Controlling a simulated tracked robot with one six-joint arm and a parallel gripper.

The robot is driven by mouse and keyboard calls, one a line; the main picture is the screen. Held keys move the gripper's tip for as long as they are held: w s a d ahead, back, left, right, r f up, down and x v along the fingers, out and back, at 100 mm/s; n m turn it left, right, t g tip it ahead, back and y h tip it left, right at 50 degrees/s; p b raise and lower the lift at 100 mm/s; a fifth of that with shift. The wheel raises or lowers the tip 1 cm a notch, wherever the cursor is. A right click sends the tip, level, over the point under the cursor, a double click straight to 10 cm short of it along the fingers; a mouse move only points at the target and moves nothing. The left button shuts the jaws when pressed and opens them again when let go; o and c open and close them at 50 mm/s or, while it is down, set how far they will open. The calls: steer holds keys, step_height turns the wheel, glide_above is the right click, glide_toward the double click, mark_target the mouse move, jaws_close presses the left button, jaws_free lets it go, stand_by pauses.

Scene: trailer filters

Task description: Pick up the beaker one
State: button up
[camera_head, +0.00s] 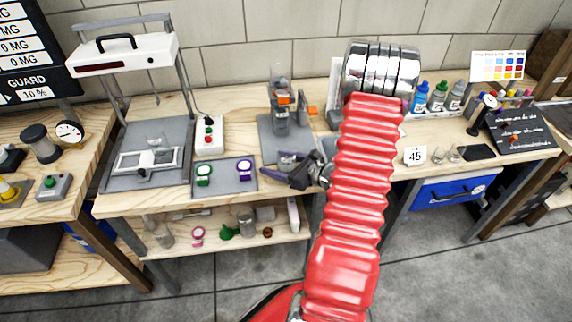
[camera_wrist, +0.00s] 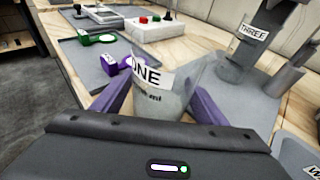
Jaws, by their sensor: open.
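Beaker one is a clear glass beaker (camera_wrist: 163,98) with a white "ONE" label. In the wrist view it stands upright between the two purple fingers of my gripper (camera_wrist: 160,103). The fingers are apart, one on each side of the glass; I cannot tell whether either touches it. In the head view my gripper (camera_head: 291,169) is low over the bench front, right of the grey tray. I cannot clearly make out beaker one there.
A beaker labelled "THREE" (camera_wrist: 249,42) stands beyond to the right, by a grey stand. The grey tray (camera_head: 224,184) holds a green piece (camera_head: 203,173) and a purple piece (camera_head: 245,169). A red-and-green button box (camera_head: 209,136) sits behind it. The bench front edge is close.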

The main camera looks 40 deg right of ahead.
steer(key=c, duration=1.2)
steer(key=shift+r, duration=0.3)
steer(key=shift+r, duration=4.7)
